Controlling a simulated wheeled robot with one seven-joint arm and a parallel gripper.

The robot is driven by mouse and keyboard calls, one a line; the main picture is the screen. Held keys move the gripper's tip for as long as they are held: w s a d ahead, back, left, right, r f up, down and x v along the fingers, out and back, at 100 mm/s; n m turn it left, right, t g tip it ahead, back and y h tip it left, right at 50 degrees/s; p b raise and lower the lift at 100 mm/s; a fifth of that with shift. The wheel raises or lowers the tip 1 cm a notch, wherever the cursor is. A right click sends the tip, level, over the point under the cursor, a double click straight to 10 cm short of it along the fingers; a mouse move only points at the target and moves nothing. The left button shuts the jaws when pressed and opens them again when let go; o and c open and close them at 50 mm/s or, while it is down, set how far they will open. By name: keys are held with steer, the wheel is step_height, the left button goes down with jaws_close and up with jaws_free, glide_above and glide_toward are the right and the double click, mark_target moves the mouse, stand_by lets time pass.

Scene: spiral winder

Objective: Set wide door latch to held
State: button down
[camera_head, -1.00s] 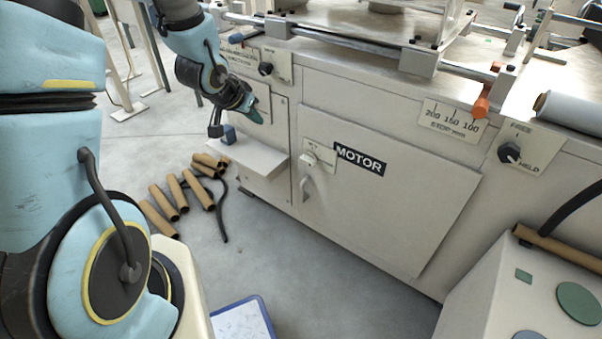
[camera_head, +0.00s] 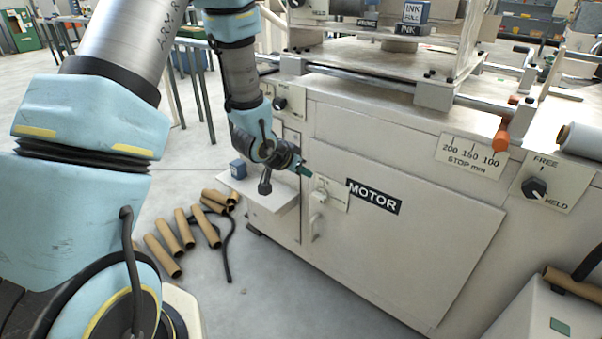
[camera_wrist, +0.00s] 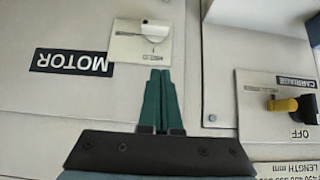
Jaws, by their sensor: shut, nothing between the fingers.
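The wide door is the cream panel labelled MOTOR (camera_head: 410,245). Its latch (camera_head: 321,196) is a small pale knob on a label plate at the door's upper left, above a pale handle (camera_head: 317,226). In the wrist view, which is upside down, the latch knob (camera_wrist: 154,34) sits on its plate, with small lettering that seems to read HELD. My gripper (camera_head: 308,172) is at the upper left of the latch plate, apart from the knob. In the wrist view the green fingers of my gripper (camera_wrist: 161,72) are together and empty, pointing towards the plate.
A shelf (camera_head: 262,193) with a blue block (camera_head: 238,169) juts out left of the door. A black FREE/HELD knob (camera_head: 534,188) is at the right. A yellow-handled CARRIAGE switch (camera_wrist: 284,104) shows in the wrist view. Cardboard tubes (camera_head: 184,228) lie on the floor.

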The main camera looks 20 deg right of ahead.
mark_target(318, 191)
steer(key=d+f, duration=0.1)
steer(key=f, duration=0.1)
steer(key=w+d+f, duration=0.1)
steer(key=f, duration=0.1)
steer(key=w+d+f+b, duration=0.1)
steer(key=f, duration=0.1)
steer(key=shift+d+f, duration=0.2)
steer(key=shift+f, duration=0.8)
steer(key=shift+w+a+p, duration=0.1)
steer(key=shift+p, duration=0.3)
